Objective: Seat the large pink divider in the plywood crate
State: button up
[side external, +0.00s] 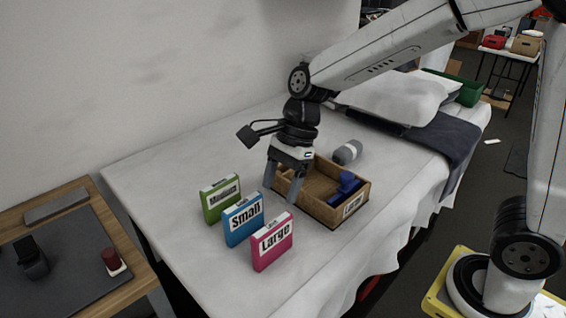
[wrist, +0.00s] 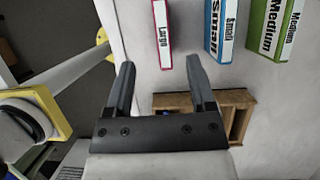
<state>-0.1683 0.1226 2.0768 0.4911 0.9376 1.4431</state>
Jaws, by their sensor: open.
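The pink divider (side external: 272,243), marked "Large", stands upright on the white bed at the front of a row of three. It also shows in the wrist view (wrist: 162,35), beyond my fingertips. The plywood crate (side external: 325,214), open at the top, stands behind the row, with a blue item (side external: 347,184) inside and a label on its end. In the wrist view the crate (wrist: 172,102) is partly hidden by my gripper. My gripper (side external: 280,195) is open and empty, above the bed between the dividers and the crate, apart from the pink divider.
A blue "Small" divider (side external: 243,221) and a green "Medium" divider (side external: 220,198) stand beside the pink one. A grey roll (side external: 347,152) lies behind the crate. A wooden side table (side external: 80,262) is at the left. The bed's left part is clear.

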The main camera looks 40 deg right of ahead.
aim_at(273, 224)
jog(key=shift+f, duration=1.85)
jog(key=shift+f, duration=0.1)
jog(key=shift+x, duration=1.2)
jog(key=shift+x, duration=2.55)
jog(key=shift+w+f, duration=0.1)
jog(key=shift+f, duration=0.1)
grip_shut()
